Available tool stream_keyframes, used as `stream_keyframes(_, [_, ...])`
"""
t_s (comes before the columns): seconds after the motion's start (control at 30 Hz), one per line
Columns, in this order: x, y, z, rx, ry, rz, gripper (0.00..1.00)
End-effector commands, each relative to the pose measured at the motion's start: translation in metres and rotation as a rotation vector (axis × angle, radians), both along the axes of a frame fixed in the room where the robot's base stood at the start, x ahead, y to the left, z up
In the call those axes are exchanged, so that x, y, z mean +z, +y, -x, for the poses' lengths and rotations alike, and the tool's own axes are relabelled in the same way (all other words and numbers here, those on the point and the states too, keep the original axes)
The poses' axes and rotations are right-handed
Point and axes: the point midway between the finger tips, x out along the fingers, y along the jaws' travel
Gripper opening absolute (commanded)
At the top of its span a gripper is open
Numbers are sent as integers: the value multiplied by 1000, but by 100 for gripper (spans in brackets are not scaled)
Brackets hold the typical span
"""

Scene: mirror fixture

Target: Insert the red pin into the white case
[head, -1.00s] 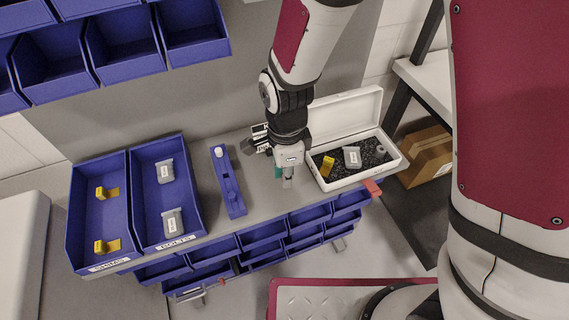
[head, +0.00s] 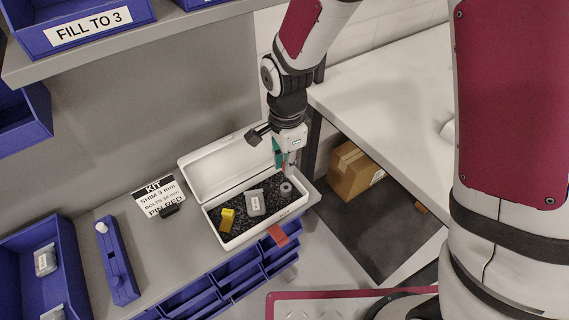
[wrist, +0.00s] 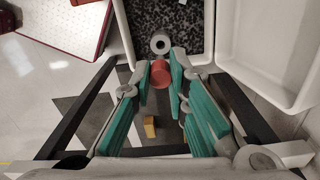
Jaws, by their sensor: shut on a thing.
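The white case (head: 265,230) stands open on the bench with its lid (head: 212,166) raised behind it. Its dark foam holds a yellow piece (head: 227,219), a grey labelled piece (head: 255,203) and, at the right end, a grey ring (head: 286,188). My gripper (head: 284,163) is above the case's right end. In the wrist view my gripper (wrist: 161,64) is shut on the red pin (wrist: 160,74), with its round end showing between the teal fingers. The grey ring (wrist: 160,43) appears just beyond the pin, offset from it. The pin is mostly hidden in the head view.
A kit card (head: 160,196) and a blue holder (head: 118,262) are left of the case. A red tab (head: 278,235) sticks out in front of the case. A cardboard box (head: 353,170) sits lower right, under a white table (head: 400,95).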

Motion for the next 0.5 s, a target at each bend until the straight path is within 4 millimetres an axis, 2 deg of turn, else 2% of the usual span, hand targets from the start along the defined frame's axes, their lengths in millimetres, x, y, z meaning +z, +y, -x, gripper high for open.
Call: stream_keyframes(0.5, [-35, 0, -1, 0, 0, 0, 0])
